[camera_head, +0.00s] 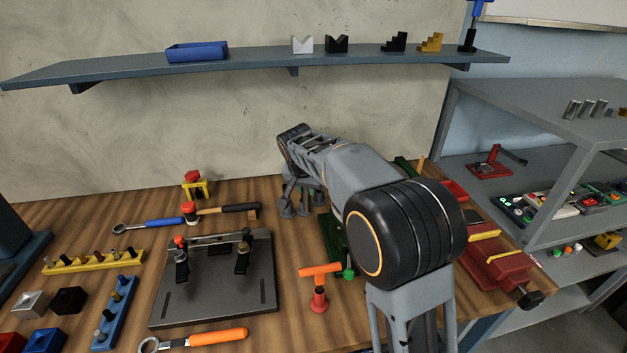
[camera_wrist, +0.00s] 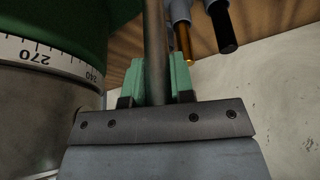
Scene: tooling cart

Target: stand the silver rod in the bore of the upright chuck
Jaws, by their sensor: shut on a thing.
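My gripper (camera_wrist: 156,78) has pale green finger pads, shut on both sides of the silver rod (camera_wrist: 155,35). The rod runs up out of the top of the wrist view; its far end is out of frame. Left of it in the wrist view, close by, is a large grey cylinder (camera_wrist: 40,105) with a degree scale, against a green body (camera_wrist: 60,25). This may be the chuck or its base; I cannot see a bore. In the head view my arm hides much of a green thing (camera_head: 333,232), and the rod cannot be made out.
A gold-tipped rod (camera_wrist: 184,45) and a black-tipped rod (camera_wrist: 222,30) are near the gripper. Grey holders (camera_head: 287,210) stand beneath my arm. An orange T-handle tool (camera_head: 319,285), a clamp plate (camera_head: 215,300) and a red vise (camera_head: 500,262) are on the bench.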

